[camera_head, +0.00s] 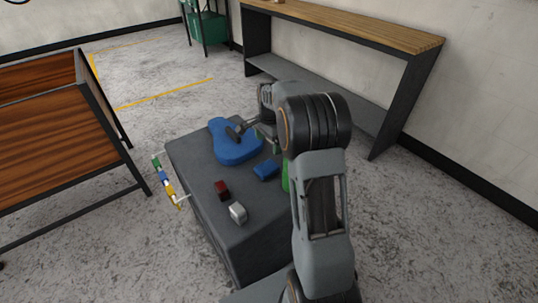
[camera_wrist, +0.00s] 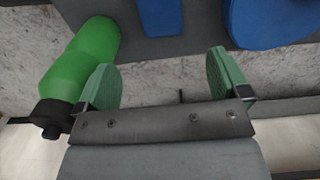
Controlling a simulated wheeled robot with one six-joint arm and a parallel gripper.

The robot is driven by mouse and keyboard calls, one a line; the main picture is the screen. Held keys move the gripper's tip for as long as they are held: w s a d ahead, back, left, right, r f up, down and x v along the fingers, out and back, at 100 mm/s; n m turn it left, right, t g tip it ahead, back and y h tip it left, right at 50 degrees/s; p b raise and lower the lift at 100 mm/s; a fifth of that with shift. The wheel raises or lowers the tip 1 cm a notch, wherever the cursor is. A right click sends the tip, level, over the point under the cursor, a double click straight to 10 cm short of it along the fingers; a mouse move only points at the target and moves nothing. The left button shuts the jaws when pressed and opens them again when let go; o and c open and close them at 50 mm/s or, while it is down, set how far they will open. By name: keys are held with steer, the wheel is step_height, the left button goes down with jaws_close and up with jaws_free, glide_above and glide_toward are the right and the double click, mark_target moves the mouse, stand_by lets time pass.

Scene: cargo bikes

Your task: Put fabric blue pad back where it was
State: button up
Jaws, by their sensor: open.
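A large, rounded blue pad (camera_head: 237,149) with a narrowed middle lies flat on the dark grey box top. A smaller blue block-shaped piece (camera_head: 266,170) lies near it, towards the box's right edge. I cannot tell for certain which is the fabric pad. Both show at the top of the wrist view, the smaller piece (camera_wrist: 160,14) at centre and part of the larger pad (camera_wrist: 272,20) at right. My gripper (camera_wrist: 166,82) is open, with nothing between its green fingers. In the head view my arm partly hides the gripper and the box's right side.
A green bottle (camera_wrist: 88,52) is beside the left finger; it is partly hidden in the head view. A red block (camera_head: 222,190) and a whitish block (camera_head: 238,212) sit on the grey box (camera_head: 195,165). A wooden-topped bench (camera_head: 350,25) stands behind, and a wooden-panelled frame (camera_head: 50,135) at left.

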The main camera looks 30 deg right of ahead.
steer(key=s+a+r+n+t, duration=0.2)
steer(key=s+a+r+n, duration=0.55)
steer(key=s, duration=0.35)
steer(key=s+a+f+n+t, duration=0.1)
steer(key=s+a+n, duration=0.3)
steer(key=s+n, duration=0.4)
steer(key=s, duration=0.3)
steer(key=shift+s+f, duration=0.35)
step_height(320, 180, up, 18)
steer(key=t+p, duration=0.1)
steer(key=p, duration=1.6)
steer(key=shift+w+a+r, duration=0.15)
steer(key=shift+a+r, duration=0.1)
steer(key=shift+a, duration=0.05)
steer(key=shift+n, duration=0.25)
